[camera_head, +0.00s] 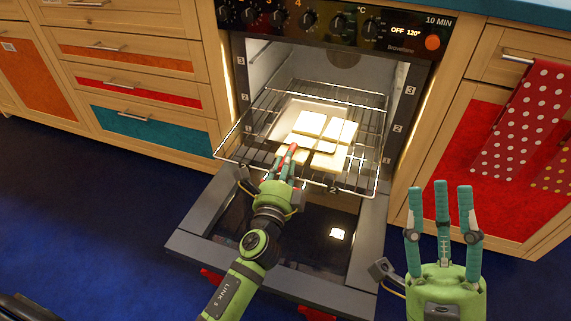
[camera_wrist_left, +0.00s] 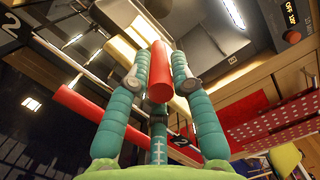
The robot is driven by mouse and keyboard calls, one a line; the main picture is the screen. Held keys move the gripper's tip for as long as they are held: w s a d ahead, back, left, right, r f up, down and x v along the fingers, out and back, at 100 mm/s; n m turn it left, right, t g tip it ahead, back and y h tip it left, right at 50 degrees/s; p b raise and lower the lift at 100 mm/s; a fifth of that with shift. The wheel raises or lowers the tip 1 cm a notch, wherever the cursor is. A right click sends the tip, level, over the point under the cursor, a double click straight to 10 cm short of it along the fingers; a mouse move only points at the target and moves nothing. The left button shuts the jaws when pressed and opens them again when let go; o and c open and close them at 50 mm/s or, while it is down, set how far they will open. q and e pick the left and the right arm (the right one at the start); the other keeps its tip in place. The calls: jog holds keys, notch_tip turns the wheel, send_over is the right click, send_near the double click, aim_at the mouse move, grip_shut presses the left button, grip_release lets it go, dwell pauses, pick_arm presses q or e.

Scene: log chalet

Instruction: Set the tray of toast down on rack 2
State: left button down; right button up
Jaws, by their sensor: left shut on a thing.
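The tray (camera_head: 284,123) is pale and carries several slices of toast (camera_head: 310,123). It is over the pulled-out wire rack marked 2 (camera_head: 232,154) in the open oven. I cannot tell whether its underside touches the wires. My left gripper (camera_head: 284,163) is at the tray's near edge, shut on its red handle (camera_head: 292,149). In the left wrist view the red handle (camera_wrist_left: 160,72) lies between the teal fingers. The fingers and arm hide part of the rack's front. My right gripper (camera_head: 441,196) is open and empty, its fingers upright and apart, right of the oven door.
The oven door (camera_head: 205,219) is folded down below the rack. Numbers 1 to 3 mark levels on the oven's side walls. Wooden drawers (camera_head: 135,70) stand left. A red dotted towel (camera_head: 525,115) hangs at right.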

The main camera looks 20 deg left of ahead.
pick_arm(q)
jog(key=shift+r, duration=0.15)
jog(key=c, duration=1)
grip_release()
jog(key=shift+f, duration=0.35)
jog(key=s+d, duration=0.1)
jog(key=s, duration=1.1)
